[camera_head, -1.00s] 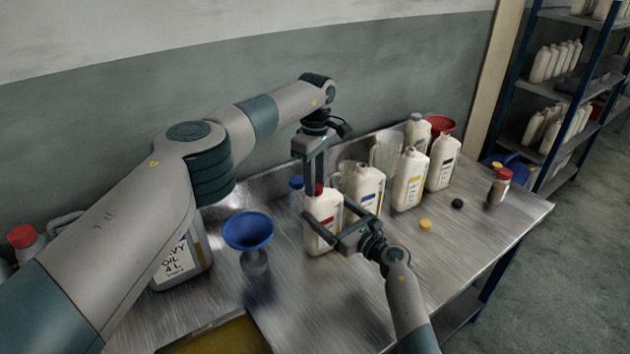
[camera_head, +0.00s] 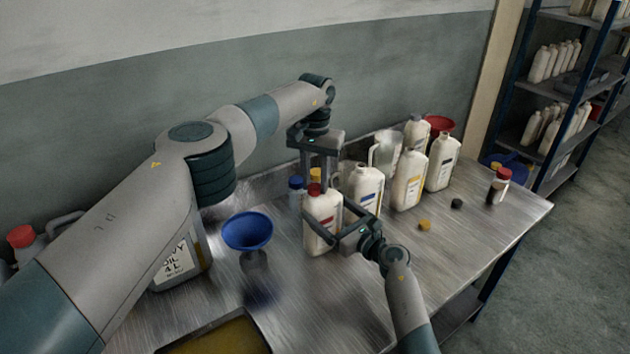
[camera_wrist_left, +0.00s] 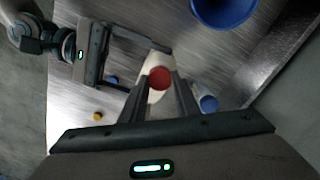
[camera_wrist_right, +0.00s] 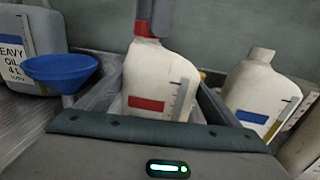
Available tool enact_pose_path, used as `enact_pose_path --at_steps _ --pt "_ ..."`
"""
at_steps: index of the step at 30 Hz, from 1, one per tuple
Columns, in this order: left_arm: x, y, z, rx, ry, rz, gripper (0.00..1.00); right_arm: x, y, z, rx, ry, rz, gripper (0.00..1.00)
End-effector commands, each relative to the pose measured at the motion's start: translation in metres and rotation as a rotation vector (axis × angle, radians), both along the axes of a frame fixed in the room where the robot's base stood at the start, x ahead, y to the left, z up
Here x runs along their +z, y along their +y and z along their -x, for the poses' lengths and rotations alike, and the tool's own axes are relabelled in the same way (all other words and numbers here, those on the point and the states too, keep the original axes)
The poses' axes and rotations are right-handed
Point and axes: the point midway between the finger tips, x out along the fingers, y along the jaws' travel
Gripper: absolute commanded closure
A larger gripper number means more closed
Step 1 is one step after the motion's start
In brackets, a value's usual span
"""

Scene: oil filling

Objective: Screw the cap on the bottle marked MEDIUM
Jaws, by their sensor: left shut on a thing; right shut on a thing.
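A white bottle with a red label (camera_head: 321,225) stands upright on the metal bench; I cannot read its lettering. My right gripper (camera_head: 323,208) is shut around its body from the front right; its fingers flank the bottle in the right wrist view (camera_wrist_right: 155,90). A red cap (camera_head: 314,189) sits at the bottle's neck, and shows in the left wrist view (camera_wrist_left: 159,77). My left gripper (camera_head: 319,182) points down from above, shut on the red cap. In the right wrist view the cap (camera_wrist_right: 142,28) is partly covered by a finger. I cannot tell how tightly it is seated.
White bottles with a blue label (camera_head: 366,188), a yellow label (camera_head: 409,182) and a dark label (camera_head: 442,162) stand to the right. A yellow cap (camera_head: 424,225) and a black cap (camera_head: 457,203) lie in front of them. A blue funnel (camera_head: 248,231) stands to the left.

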Motion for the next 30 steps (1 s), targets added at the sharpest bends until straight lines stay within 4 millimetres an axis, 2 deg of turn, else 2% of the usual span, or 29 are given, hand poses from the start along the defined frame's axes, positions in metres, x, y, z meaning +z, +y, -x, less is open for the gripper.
enact_pose_path --at_steps 7,8,10,20,30 --pt "0.001 0.0 -0.001 -0.003 -0.003 0.0 0.92 -0.002 0.0 0.001 0.001 0.001 0.003 0.77" --pt "0.001 0.0 -0.001 -0.003 -0.003 0.0 0.7 -0.002 0.0 0.001 0.001 0.001 0.003 0.77" --pt "0.001 0.0 -0.001 -0.002 -0.002 0.0 0.53 -0.002 0.0 0.001 0.001 0.001 0.003 0.77" --pt "0.001 0.0 0.0 -0.002 -0.001 0.0 0.53 -0.002 0.0 0.001 0.001 0.002 0.003 0.77" --pt "0.033 0.0 -0.001 -0.002 -0.003 0.0 0.53 -0.002 0.0 0.0 0.001 0.002 0.003 0.77"
